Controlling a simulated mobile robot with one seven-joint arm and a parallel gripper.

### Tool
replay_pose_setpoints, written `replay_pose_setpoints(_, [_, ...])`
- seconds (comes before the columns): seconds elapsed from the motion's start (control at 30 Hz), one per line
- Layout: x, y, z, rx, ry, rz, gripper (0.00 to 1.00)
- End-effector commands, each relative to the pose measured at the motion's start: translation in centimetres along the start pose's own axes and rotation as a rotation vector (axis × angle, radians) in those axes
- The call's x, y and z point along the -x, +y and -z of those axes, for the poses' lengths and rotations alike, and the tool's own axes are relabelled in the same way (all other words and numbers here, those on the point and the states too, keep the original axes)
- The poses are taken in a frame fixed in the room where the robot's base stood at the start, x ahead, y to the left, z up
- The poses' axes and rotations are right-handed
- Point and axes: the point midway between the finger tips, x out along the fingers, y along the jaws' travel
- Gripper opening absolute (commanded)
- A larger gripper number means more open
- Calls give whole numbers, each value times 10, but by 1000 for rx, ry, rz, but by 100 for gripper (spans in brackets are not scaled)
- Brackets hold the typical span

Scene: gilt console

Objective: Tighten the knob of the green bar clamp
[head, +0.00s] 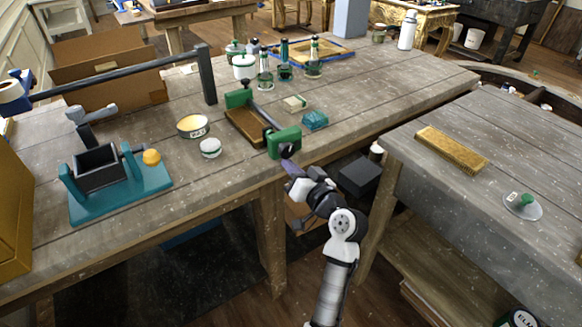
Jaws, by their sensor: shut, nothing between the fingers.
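The green bar clamp lies on the grey wooden workbench, near its front edge. It has a green front block (284,142), a green rear jaw (238,98) and a dark bar (262,117) between them. A brown wooden board (245,128) lies between the jaws, beside the bar. My gripper (289,163) is just in front of the front block, at the bench edge. It looks shut and empty, close to the block; I cannot tell whether it touches. The knob is not clearly distinguishable, being small and partly behind my gripper.
A teal block (315,120) and a pale block (295,103) lie right of the clamp. A lidded jar (210,148) and a yellow tin (193,126) stand left. Bottles (265,70) stand behind. A second bench (440,190) stands right, across a gap.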

Motion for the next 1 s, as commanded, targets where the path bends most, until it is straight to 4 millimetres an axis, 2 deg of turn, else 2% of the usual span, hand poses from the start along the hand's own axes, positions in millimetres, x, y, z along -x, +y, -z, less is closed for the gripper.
replay_pose_setpoints(0.8, [0, -15, 6, 6, 15, 4, 0])
replay_pose_setpoints(1.0, [1, -15, 0, 6, 16, 4, 0])
